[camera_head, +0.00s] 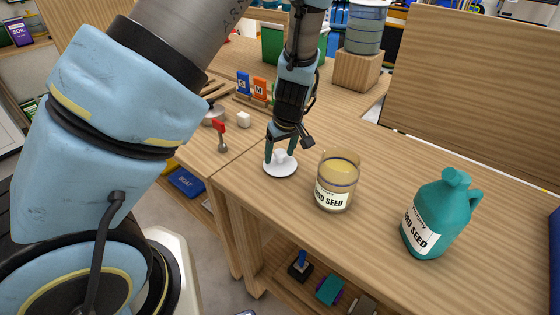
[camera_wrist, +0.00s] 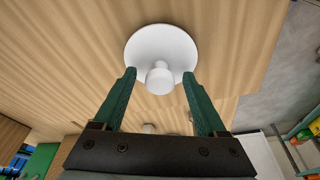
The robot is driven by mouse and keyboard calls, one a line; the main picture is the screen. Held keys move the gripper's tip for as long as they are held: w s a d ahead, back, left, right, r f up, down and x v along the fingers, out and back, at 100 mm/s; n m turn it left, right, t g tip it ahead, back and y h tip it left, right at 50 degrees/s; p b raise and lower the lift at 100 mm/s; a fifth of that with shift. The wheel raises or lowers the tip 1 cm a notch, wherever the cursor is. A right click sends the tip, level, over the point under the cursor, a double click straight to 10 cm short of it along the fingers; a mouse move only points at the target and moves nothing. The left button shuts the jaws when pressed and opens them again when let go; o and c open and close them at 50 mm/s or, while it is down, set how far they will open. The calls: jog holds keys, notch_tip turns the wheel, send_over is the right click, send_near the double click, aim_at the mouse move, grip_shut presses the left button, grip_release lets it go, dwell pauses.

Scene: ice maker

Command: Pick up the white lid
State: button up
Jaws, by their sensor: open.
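The white lid (camera_head: 281,169) is a round disc with a knob on top, lying flat on the wooden table near its front edge. My gripper (camera_head: 281,157) points down over the lid with its green fingers apart. In the wrist view the lid (camera_wrist: 162,47) lies ahead of the fingertips, and its knob sits between the lines of the two fingers. My gripper (camera_wrist: 160,79) is open and holds nothing. Whether the fingertips touch the lid is hard to tell.
A glass jar (camera_head: 337,182) with a bird seed label stands just right of the lid. A teal jug (camera_head: 437,215) stands further right. A red-headed tool (camera_head: 220,136) and a white cube (camera_head: 243,119) lie to the left. The table between jar and jug is clear.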

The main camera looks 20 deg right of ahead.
grip_shut()
dwell(0.6)
